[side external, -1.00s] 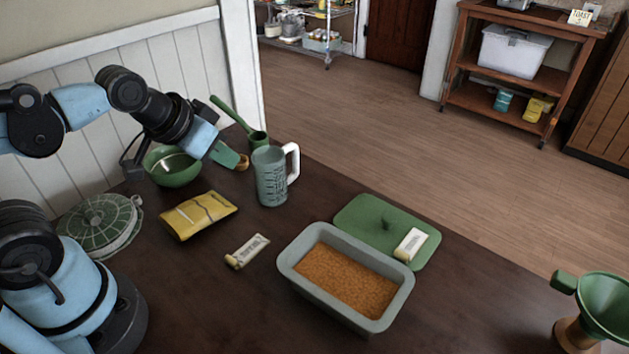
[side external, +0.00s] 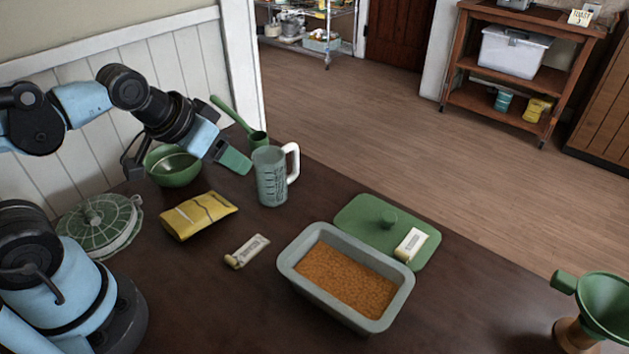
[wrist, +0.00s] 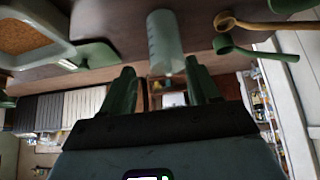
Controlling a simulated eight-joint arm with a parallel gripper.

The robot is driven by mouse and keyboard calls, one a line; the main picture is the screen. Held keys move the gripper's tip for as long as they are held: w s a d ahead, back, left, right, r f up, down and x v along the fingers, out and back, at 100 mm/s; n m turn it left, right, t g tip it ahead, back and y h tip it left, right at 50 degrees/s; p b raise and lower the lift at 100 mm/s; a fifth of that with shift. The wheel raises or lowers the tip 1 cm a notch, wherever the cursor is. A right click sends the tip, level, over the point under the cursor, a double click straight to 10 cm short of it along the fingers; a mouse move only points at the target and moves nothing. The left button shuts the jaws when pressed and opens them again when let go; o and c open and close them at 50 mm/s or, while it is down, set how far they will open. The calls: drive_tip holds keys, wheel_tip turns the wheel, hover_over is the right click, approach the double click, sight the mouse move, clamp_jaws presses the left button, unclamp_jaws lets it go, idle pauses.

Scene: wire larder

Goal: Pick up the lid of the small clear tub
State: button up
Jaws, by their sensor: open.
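My gripper (side external: 236,160) is above the back of the table, just left of the grey-green measuring jug (side external: 270,178). In the wrist view its two green fingers (wrist: 161,82) are apart with nothing held between them. The jug (wrist: 163,42) shows beyond the fingertips. I cannot make out a small clear tub on the table. A flat green lid with a round knob (side external: 365,217) lies behind the grey loaf pan (side external: 287,263), with a pale wrapped bar (side external: 410,245) on it. A larger clear bin with a lid (side external: 513,52) stands on the wooden trolley.
A yellow packet (side external: 199,215), a small wrapped bar (side external: 247,251), a green bowl (side external: 174,168) and a round green mesh cover (side external: 100,225) are on the left. A green ladle (side external: 258,138) lies behind the jug. A green funnel (side external: 606,304) stands front right.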

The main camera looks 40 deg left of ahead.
drive_tip(key=w+d+r+n+g, duration=0.2)
drive_tip(key=w+d+r+n, duration=0.1)
drive_tip(key=w+d+r, duration=0.25)
drive_tip(key=n+g, duration=0.5)
drive_tip(key=n, duration=0.1)
hover_over(390, 216)
drive_tip(key=f, duration=1.1)
drive_tip(key=shift+d+f, duration=0.25)
drive_tip(key=shift+f, duration=0.05)
drive_tip(key=shift+a+f, duration=0.15)
drive_tip(key=shift+f, duration=1.2)
drive_tip(key=shift+a+f, duration=0.15)
drive_tip(key=shift+f, duration=1.15)
drive_tip(key=shift+c, duration=0.2)
clamp_jaws()
